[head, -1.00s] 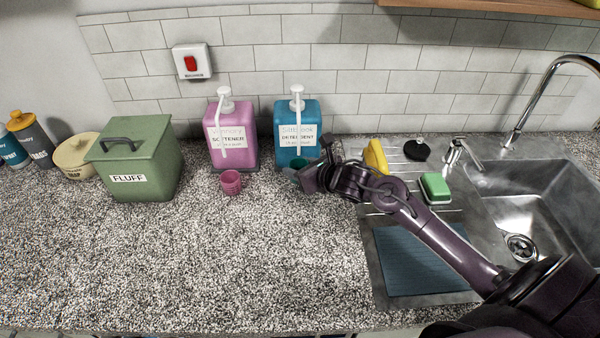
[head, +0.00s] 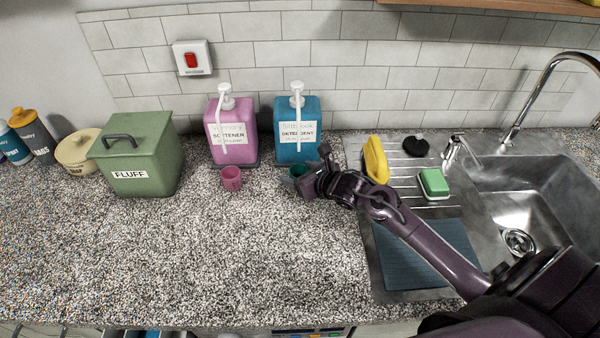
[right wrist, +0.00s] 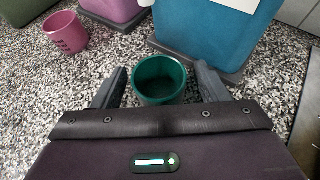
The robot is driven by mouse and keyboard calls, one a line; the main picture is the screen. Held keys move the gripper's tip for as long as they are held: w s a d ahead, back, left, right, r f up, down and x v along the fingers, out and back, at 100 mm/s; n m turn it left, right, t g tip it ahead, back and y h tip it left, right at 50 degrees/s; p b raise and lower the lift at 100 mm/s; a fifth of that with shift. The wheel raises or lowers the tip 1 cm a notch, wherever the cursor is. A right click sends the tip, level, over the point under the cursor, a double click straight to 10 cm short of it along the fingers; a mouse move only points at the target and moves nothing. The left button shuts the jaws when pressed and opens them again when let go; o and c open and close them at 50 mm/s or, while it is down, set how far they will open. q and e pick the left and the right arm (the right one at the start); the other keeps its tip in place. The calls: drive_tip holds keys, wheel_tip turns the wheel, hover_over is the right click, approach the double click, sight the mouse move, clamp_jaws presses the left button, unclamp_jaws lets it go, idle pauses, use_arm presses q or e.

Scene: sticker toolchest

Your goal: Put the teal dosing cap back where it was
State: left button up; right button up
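The teal dosing cap (head: 297,171) is a small open cup in front of the blue detergent dispenser (head: 298,146). In the right wrist view the teal cap (right wrist: 160,84) is upright, between the two fingers of my right gripper (right wrist: 161,90), with a gap showing on each side. The gripper is open. The cap's lower edge is close to the palm in that view, and I cannot tell for sure that it rests on the counter. In the head view my right gripper (head: 308,181) partly covers the cap. My left gripper is not in view.
A pink cup (head: 231,179) stands in front of the pink softener dispenser (head: 232,148). A green FLUFF bin (head: 140,160) is at left. The front counter is clear.

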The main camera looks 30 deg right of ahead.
drive_tip(key=shift+r, duration=0.25)
drive_tip(key=shift+s+d, duration=0.1)
drive_tip(key=shift+s, duration=0.15)
drive_tip(key=b+v, duration=0.1)
drive_tip(key=v, duration=0.8)
drive_tip(key=shift+s+r, duration=0.1)
drive_tip(key=shift+s, duration=0.3)
drive_tip(key=shift+v, duration=0.8)
drive_tip(key=shift+w+r, duration=0.1)
drive_tip(key=shift+r, duration=0.05)
